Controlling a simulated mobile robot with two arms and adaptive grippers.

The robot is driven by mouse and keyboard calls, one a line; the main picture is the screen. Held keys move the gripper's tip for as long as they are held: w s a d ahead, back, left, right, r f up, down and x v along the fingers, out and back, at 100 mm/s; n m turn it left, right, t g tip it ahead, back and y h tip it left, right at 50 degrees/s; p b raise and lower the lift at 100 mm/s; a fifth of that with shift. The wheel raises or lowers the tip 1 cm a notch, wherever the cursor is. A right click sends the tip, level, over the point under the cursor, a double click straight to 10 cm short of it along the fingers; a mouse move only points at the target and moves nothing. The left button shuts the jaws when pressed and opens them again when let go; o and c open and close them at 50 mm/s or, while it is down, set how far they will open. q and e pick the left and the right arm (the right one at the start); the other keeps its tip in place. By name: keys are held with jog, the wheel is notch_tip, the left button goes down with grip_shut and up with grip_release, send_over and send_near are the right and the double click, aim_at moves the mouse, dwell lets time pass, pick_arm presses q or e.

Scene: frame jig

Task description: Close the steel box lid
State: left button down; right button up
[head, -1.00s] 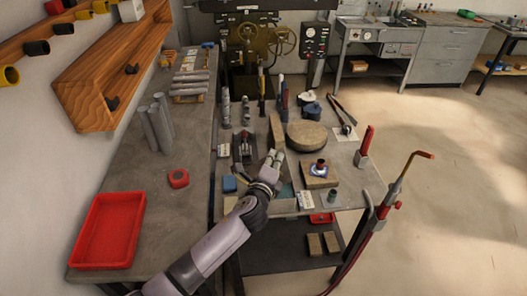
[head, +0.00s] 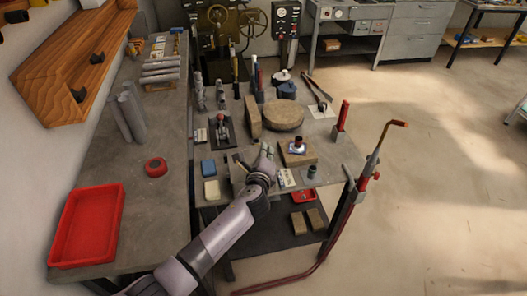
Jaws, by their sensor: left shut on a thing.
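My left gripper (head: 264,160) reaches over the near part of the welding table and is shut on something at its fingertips. What it holds is mostly hidden by the fingers, and I cannot tell whether it is the lid. A grey box-like shape (head: 238,166), seemingly the steel box, is just left of the gripper and partly covered by the hand and wrist. The state of its lid is not clear. My right gripper is not in view.
A blue block (head: 207,168) and a pale block (head: 211,190) lie left of the gripper. A torch stand (head: 362,190) rises at the right. A red tray (head: 88,225) sits on the left bench.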

pick_arm(q)
jog(key=shift+w+r, duration=0.1)
jog(key=c, duration=2)
grip_release()
jog(key=v, duration=1.2)
